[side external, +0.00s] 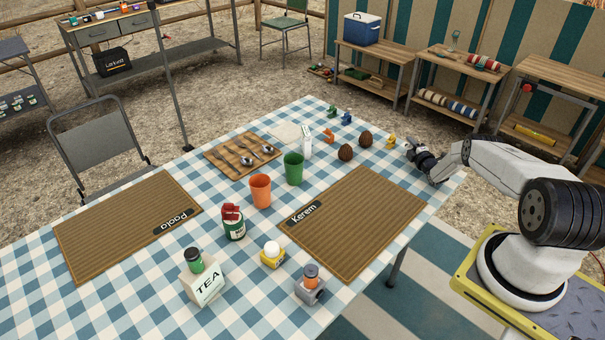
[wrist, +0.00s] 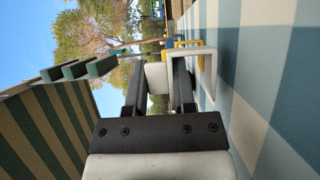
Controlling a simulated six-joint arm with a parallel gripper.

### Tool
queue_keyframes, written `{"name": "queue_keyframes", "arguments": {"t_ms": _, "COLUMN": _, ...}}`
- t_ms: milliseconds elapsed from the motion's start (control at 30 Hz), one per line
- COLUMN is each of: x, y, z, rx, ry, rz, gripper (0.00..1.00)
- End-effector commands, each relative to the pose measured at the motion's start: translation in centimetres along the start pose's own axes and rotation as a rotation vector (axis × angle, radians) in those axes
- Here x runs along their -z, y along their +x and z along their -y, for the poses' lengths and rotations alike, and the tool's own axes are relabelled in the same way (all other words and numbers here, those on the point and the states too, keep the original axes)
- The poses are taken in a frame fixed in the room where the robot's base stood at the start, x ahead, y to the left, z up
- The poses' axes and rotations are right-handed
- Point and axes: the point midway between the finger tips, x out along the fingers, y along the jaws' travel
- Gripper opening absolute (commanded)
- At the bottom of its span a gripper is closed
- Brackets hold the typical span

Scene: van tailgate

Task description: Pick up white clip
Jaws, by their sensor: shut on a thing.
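The white clip (wrist: 210,75) shows in the wrist view as a pale bent piece at the fingertips, beside the checked tablecloth. A pale block (wrist: 157,77) sits between my two dark fingers and seems to be part of it; the join is partly hidden by a finger. My gripper (wrist: 157,88) is shut on the clip. In the side view my gripper (side external: 412,150) is low over the far right part of the table, and the clip is too small there to make out clearly. Whether the clip touches the cloth is unclear.
A small yellow item (side external: 391,141) stands just left of my gripper, with two brown egg-shaped things (side external: 365,139) beyond it. Small orange (side external: 328,135), blue (side external: 346,118) and green (side external: 332,111) items stand farther off. The Kerem placemat (side external: 365,220) is bare.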

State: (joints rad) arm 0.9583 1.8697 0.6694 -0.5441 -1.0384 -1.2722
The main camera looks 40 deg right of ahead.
Motion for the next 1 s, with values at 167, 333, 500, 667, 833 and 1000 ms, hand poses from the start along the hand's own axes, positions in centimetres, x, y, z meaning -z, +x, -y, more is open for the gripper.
{"name": "queue_keyframes", "arguments": {"t_ms": 167, "x": 0.0, "y": 0.1, "z": -1.3, "rx": 0.0, "ry": 0.0, "rz": 0.0, "gripper": 0.0}}
{"name": "queue_keyframes", "arguments": {"t_ms": 333, "x": 0.1, "y": -0.3, "z": -2.5, "rx": 0.001, "ry": 0.0, "rz": 0.001, "gripper": 0.0}}
{"name": "queue_keyframes", "arguments": {"t_ms": 500, "x": 0.2, "y": -1.2, "z": -3.6, "rx": 0.0, "ry": 0.0, "rz": 0.001, "gripper": 0.0}}
{"name": "queue_keyframes", "arguments": {"t_ms": 667, "x": 0.5, "y": -2.1, "z": -4.8, "rx": 0.0, "ry": 0.001, "rz": 0.001, "gripper": 0.0}}
{"name": "queue_keyframes", "arguments": {"t_ms": 833, "x": 0.7, "y": -3.2, "z": -6.2, "rx": -0.001, "ry": 0.0, "rz": 0.002, "gripper": 0.0}}
{"name": "queue_keyframes", "arguments": {"t_ms": 1000, "x": 1.0, "y": -4.5, "z": -7.7, "rx": 0.0, "ry": -0.001, "rz": 0.002, "gripper": 0.0}}
